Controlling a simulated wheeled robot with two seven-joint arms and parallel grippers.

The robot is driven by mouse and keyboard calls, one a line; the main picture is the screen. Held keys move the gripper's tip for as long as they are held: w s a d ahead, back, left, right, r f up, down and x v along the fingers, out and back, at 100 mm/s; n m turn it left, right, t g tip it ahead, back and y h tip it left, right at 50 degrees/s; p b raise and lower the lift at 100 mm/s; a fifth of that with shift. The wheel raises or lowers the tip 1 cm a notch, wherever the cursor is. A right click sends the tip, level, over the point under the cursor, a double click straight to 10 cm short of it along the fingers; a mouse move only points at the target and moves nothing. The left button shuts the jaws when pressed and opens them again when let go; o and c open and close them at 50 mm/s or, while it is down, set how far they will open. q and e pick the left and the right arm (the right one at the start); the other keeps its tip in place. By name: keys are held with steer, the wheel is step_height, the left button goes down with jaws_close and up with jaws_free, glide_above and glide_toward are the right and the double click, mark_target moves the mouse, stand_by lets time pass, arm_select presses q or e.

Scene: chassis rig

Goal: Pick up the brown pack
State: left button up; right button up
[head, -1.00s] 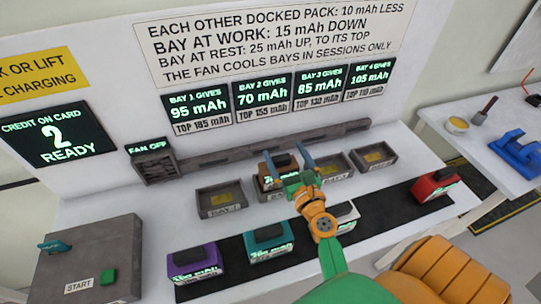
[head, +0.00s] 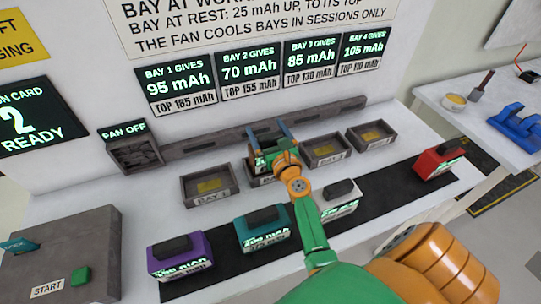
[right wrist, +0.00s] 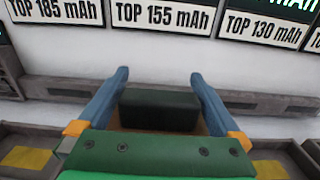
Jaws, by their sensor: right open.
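The brown pack (head: 265,141) sits in bay 2, the second bay from the left, mostly hidden by my right gripper (head: 267,131) in the head view. In the right wrist view, the pack's dark top block (right wrist: 160,110) stands between the two blue fingers of my right gripper (right wrist: 159,73), with slivers of brown beside it. The fingers are open, one on each side of the block, with a gap visible on both sides. I cannot tell how deep they reach. My left gripper is not in view.
Empty bays stand at bay 1 (head: 208,188), bay 3 (head: 325,149) and bay 4 (head: 371,135). Purple (head: 180,257), teal (head: 264,232), white (head: 341,205) and red (head: 438,162) packs sit on the dark strip. A grey START box (head: 62,258) stands at left.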

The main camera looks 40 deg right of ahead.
steer(key=shift+s, duration=0.1)
jaws_close()
